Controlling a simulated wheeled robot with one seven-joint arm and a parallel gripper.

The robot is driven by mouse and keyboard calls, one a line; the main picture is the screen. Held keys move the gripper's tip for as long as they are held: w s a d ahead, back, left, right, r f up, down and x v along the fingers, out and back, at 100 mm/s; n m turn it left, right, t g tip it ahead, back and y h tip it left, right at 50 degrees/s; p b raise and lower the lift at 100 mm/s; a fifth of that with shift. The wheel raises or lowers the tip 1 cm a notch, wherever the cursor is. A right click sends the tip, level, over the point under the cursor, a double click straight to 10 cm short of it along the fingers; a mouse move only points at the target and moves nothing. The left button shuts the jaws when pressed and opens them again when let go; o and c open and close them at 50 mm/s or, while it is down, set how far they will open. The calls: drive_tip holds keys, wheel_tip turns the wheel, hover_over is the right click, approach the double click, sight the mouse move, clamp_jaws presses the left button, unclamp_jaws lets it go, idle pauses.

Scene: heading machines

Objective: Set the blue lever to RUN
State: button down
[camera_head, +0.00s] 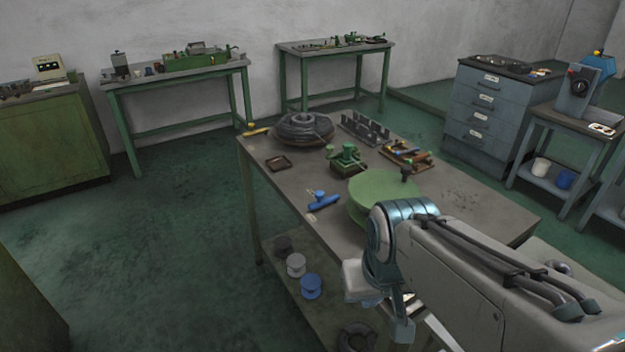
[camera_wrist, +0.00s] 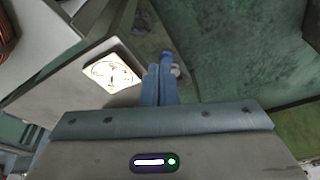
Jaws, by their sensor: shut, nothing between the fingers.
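A small blue fitting with a raised knob (camera_head: 322,200) lies near the left edge of the central table, with a small pale tag beside it. It looks like the blue lever, but its setting and any RUN mark are too small to read. My gripper (camera_head: 403,330) hangs low at the table's near side, well apart from the blue fitting. In the wrist view its blue-grey fingers (camera_wrist: 158,83) are together and empty. A white card with a round drawing (camera_wrist: 112,73) lies left of the fingertips.
The central table (camera_head: 470,198) carries a green round plate (camera_head: 385,195), a green device (camera_head: 346,159), a dark coil (camera_head: 303,127) and a small tray (camera_head: 278,163). Spools, one blue (camera_head: 311,287), stand on its lower shelf. Green floor is open to the left.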

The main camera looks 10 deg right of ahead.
drive_tip(key=w+d+n+p, duration=0.1)
drive_tip(key=w+n, duration=0.1)
drive_tip(key=w, duration=3.4)
drive_tip(key=shift+d+f+n+y, duration=0.4)
drive_tip(key=shift+f, duration=0.05)
drive_tip(key=x, duration=0.5)
drive_tip(key=p+x, duration=0.1)
drive_tip(key=x, duration=0.4)
drive_tip(key=shift+w+a, duration=0.1)
drive_tip(key=shift+w, duration=0.15)
drive_tip(key=shift+w+a+p, duration=0.25)
drive_tip(key=shift+w+p, duration=0.3)
drive_tip(key=shift+w, duration=0.55)
drive_tip(key=shift+w+a+f, duration=0.15)
drive_tip(key=shift+w+f, duration=0.1)
drive_tip(key=shift+w, duration=0.55)
drive_tip(key=shift+a+t, duration=0.1)
drive_tip(key=shift+t, duration=0.2)
